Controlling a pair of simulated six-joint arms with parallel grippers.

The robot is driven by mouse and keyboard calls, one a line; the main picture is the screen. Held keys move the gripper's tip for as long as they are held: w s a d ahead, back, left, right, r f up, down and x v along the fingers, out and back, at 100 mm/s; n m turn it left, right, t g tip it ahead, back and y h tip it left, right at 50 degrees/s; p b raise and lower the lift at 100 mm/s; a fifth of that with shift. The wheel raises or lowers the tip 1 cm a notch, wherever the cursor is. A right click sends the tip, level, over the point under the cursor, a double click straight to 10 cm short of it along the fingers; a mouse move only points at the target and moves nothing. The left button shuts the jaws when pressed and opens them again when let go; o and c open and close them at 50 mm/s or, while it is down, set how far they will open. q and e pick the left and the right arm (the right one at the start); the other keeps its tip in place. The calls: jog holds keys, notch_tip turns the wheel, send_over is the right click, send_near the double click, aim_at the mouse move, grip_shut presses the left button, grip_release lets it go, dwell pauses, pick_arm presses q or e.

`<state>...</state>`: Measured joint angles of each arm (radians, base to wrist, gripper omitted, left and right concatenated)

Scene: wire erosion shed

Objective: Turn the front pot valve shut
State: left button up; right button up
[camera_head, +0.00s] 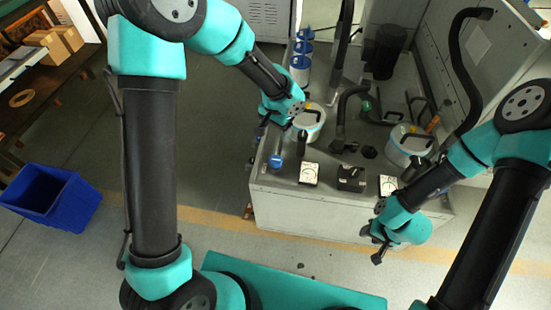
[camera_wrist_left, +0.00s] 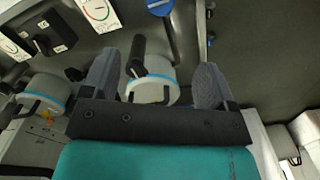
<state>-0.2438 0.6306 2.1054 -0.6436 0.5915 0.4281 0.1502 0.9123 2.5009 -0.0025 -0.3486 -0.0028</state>
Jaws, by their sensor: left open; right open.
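A white pot with a blue band (camera_head: 309,119) stands at the left of the grey machine top, and in the left wrist view a white pot (camera_wrist_left: 152,82) shows between my fingers. A black upright lever (camera_head: 302,141) stands just in front of it; a black lever (camera_wrist_left: 137,52) also shows in the left wrist view. A black block with a handle (camera_head: 351,178) sits at the front edge. I cannot tell for sure which is the front pot valve. My left gripper (camera_head: 261,131) is open and empty beside the left pot. My right gripper (camera_head: 373,245) is open and empty in front of the machine.
A second white pot (camera_head: 408,147) stands at the right. Two dial plates (camera_head: 309,174) (camera_head: 388,186) and a blue knob (camera_head: 276,161) line the front. A black curved hose (camera_head: 341,118) rises mid-top. A blue bin (camera_head: 52,196) stands on the floor at left.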

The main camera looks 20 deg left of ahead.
aim_at(275, 159)
pick_arm(q)
jog(key=shift+f, duration=0.1)
notch_tip(275, 159, down, 17)
jog(key=shift+f, duration=0.15)
dwell(0.8)
jog(key=c, duration=0.9)
